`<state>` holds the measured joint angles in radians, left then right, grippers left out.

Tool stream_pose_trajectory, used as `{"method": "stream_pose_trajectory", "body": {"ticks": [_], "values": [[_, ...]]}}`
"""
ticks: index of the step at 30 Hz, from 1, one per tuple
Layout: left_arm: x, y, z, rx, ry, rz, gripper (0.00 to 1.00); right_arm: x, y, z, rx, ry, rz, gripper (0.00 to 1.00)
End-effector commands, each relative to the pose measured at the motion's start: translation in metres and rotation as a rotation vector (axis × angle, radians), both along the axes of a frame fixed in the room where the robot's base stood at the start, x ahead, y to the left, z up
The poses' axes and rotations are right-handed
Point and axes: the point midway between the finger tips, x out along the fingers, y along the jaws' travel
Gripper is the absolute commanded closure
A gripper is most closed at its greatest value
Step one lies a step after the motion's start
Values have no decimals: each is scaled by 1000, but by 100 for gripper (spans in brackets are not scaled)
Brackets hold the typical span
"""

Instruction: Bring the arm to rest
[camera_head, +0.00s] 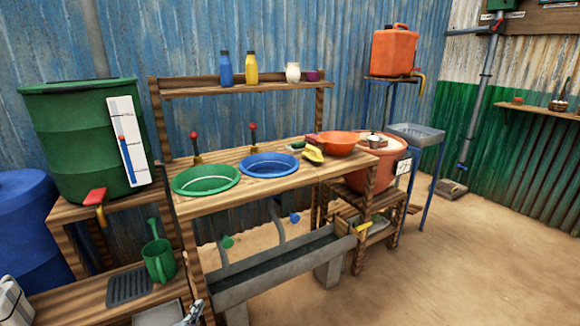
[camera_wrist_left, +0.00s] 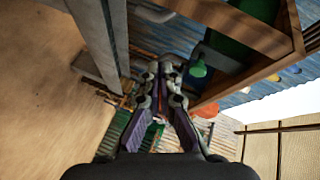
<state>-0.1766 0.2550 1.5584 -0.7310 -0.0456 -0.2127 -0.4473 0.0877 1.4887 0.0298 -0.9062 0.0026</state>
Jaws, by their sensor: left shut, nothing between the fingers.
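My left gripper (camera_head: 193,313) shows only as a small piece at the bottom edge of the head view, low in front of the wooden stand. In the left wrist view the same gripper (camera_wrist_left: 159,75) has its fingertips together with nothing between them. The grey trough and wooden stand lie beyond it there, and it appears clear of them. The rest of my left arm is out of the head view. My right gripper is not in view.
The wooden stand holds a green basin (camera_head: 206,179) and a blue basin (camera_head: 269,165). A grey trough (camera_head: 285,270) runs below. Sandy floor at right is free.

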Motion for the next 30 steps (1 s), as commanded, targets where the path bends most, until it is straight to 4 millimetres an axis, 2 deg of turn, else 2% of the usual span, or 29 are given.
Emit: {"method": "stream_pose_trajectory", "body": {"ticks": [1,3,6,9,13,19,21,26,30], "values": [[-24,9,-39,-113,104,107,100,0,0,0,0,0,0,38],[-61,18,-89,-265,248,260,100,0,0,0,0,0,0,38],[-118,16,-150,-442,441,446,100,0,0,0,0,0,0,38],[-171,6,-192,-569,604,591,100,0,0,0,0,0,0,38],[-231,-14,-228,-690,781,734,100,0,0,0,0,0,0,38],[-316,-53,-261,-835,1030,917,100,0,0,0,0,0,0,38],[-323,-49,-242,-830,1030,922,100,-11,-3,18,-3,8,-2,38],[-349,-43,-231,-820,1030,928,100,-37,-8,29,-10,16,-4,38],[-382,-38,-212,-811,1032,934,100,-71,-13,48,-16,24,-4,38]]}}
